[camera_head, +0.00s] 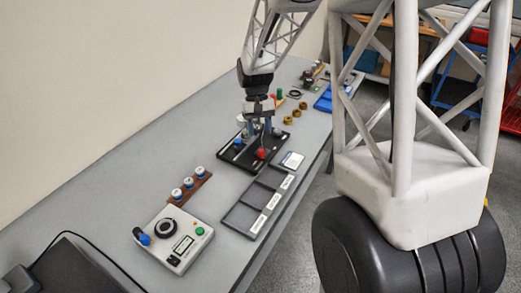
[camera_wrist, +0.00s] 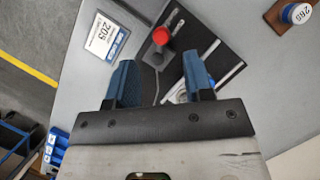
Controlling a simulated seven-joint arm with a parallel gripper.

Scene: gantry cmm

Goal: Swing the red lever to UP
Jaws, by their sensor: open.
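The red lever has a round red knob (camera_head: 261,153) and stands on a black panel (camera_head: 279,152) on the bench. In the wrist view the red knob (camera_wrist: 161,36) shows just beyond my fingertips, between their lines, with its dark base below it. My gripper (camera_head: 260,131) hangs over the panel, fingers pointing down. In the wrist view my gripper (camera_wrist: 159,58) is open, its two blue fingers apart with nothing held. I cannot tell whether a finger touches the lever. No UP marking is readable. A blue knob (camera_head: 238,142) is on the panel's left part.
A card marked 205 (camera_wrist: 102,36) lies beside the panel. A black compartment tray (camera_head: 238,217), a control box with a dial (camera_head: 175,240) and a brown rack of white-capped pieces (camera_head: 199,185) are nearer. Brass parts (camera_head: 296,113) and a blue tray (camera_head: 324,103) are farther back.

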